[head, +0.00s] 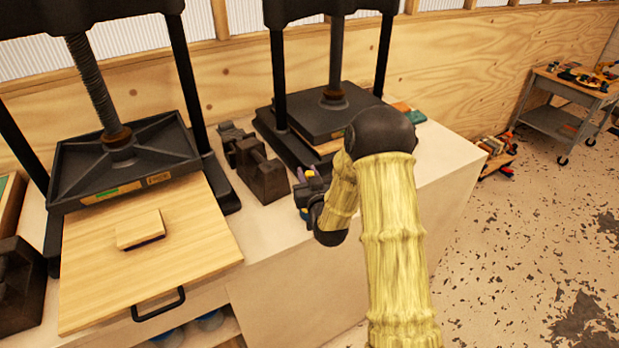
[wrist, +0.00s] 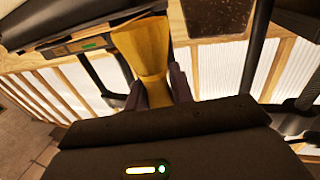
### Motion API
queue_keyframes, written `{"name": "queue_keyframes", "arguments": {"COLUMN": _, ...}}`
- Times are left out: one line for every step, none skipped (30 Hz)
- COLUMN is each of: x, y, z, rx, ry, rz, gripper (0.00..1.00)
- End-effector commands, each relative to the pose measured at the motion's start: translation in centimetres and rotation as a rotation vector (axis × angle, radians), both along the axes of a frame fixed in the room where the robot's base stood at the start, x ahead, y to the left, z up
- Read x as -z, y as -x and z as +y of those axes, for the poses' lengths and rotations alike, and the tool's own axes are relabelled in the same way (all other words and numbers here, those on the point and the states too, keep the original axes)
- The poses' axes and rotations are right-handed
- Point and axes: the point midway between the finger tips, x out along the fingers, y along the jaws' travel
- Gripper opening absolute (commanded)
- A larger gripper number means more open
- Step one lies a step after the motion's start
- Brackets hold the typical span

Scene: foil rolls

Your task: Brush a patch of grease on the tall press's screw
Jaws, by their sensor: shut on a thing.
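Two black presses stand on the bench in the head view. The left one has a threaded screw (head: 92,80) rising from its dark plate (head: 125,160); the right one has a dark screw (head: 335,58) above its plate (head: 320,112). I cannot tell for sure which is the tall one. My gripper (head: 310,184) is low in front of the right press, apart from both screws. In the wrist view it is shut on a yellow, flared thing (wrist: 145,48), seemingly the brush, whose far end is not clear. I cannot make out any grease on it.
A wooden board (head: 190,240) with a small block (head: 140,229) lies before the left press. Dark iron weights (head: 262,172) stand between the presses. A green-topped item (head: 412,114) lies behind my arm. A cart (head: 570,105) stands far right; the floor there is mostly open.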

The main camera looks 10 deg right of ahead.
Motion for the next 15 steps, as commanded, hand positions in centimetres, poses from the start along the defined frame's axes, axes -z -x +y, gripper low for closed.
{"name": "queue_keyframes", "arguments": {"x": -0.6, "y": 0.0, "z": 0.0, "rx": 0.000, "ry": 0.000, "rz": -0.001, "gripper": 0.01}}
{"name": "queue_keyframes", "arguments": {"x": -0.8, "y": 0.0, "z": 0.0, "rx": 0.000, "ry": 0.000, "rz": -0.001, "gripper": 0.01}}
{"name": "queue_keyframes", "arguments": {"x": -1.0, "y": 0.0, "z": 0.0, "rx": 0.000, "ry": 0.000, "rz": -0.001, "gripper": 0.01}}
{"name": "queue_keyframes", "arguments": {"x": -1.2, "y": 0.0, "z": 0.0, "rx": 0.000, "ry": 0.000, "rz": -0.001, "gripper": 0.01}}
{"name": "queue_keyframes", "arguments": {"x": -1.4, "y": 0.0, "z": 0.0, "rx": 0.000, "ry": 0.000, "rz": -0.001, "gripper": 0.01}}
{"name": "queue_keyframes", "arguments": {"x": -1.6, "y": 0.0, "z": 0.0, "rx": 0.000, "ry": 0.000, "rz": -0.001, "gripper": 0.01}}
{"name": "queue_keyframes", "arguments": {"x": -1.8, "y": 0.0, "z": 0.0, "rx": 0.000, "ry": 0.000, "rz": -0.001, "gripper": 0.01}}
{"name": "queue_keyframes", "arguments": {"x": -2.0, "y": 0.0, "z": 0.0, "rx": 0.000, "ry": 0.000, "rz": -0.001, "gripper": 0.01}}
{"name": "queue_keyframes", "arguments": {"x": -2.3, "y": 0.0, "z": 0.0, "rx": 0.000, "ry": 0.000, "rz": -0.002, "gripper": 0.01}}
{"name": "queue_keyframes", "arguments": {"x": -2.4, "y": 0.0, "z": 0.0, "rx": 0.000, "ry": 0.000, "rz": -0.002, "gripper": 0.01}}
{"name": "queue_keyframes", "arguments": {"x": -2.5, "y": 0.0, "z": 0.0, "rx": 0.000, "ry": 0.000, "rz": -0.002, "gripper": 0.01}}
{"name": "queue_keyframes", "arguments": {"x": -2.6, "y": 0.0, "z": 0.0, "rx": 0.000, "ry": 0.000, "rz": -0.002, "gripper": 0.01}}
{"name": "queue_keyframes", "arguments": {"x": -2.6, "y": 0.0, "z": 0.0, "rx": 0.000, "ry": 0.000, "rz": -0.001, "gripper": 0.01}}
{"name": "queue_keyframes", "arguments": {"x": -2.6, "y": 0.0, "z": 0.0, "rx": 0.000, "ry": 0.000, "rz": -0.001, "gripper": 0.01}}
{"name": "queue_keyframes", "arguments": {"x": -2.6, "y": 0.0, "z": 0.0, "rx": 0.000, "ry": 0.000, "rz": -0.001, "gripper": 0.01}}
